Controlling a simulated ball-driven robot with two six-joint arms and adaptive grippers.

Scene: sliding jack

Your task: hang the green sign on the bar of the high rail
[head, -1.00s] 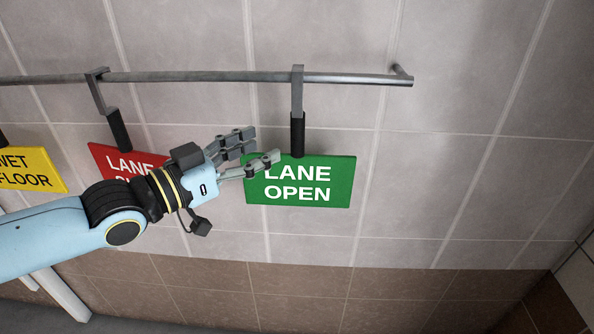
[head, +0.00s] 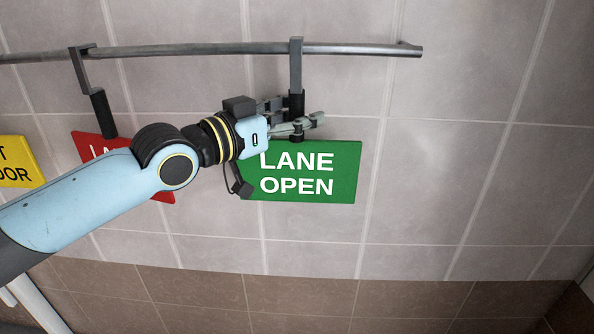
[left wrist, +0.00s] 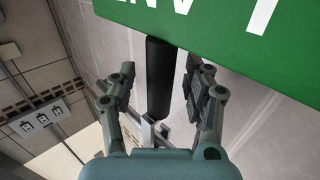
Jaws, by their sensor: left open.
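The green sign (head: 312,172) reads LANE OPEN. It hangs from the rail's bar (head: 210,49) by a grey hook (head: 296,65) with a black grip below it. My left gripper (head: 302,114) is at the black grip, just above the sign's top edge, with the fingers on either side of the grip. In the left wrist view the black grip (left wrist: 159,75) stands between the open fingers (left wrist: 160,90), with gaps at both sides. The green sign (left wrist: 230,35) fills the top there. My right gripper is not in view.
A red sign (head: 95,146) hangs from the same bar to the left, partly hidden by my left arm. A yellow sign (head: 17,163) is at the left edge. The bar ends at right with a wall bracket (head: 410,46). The tiled wall right of the green sign is clear.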

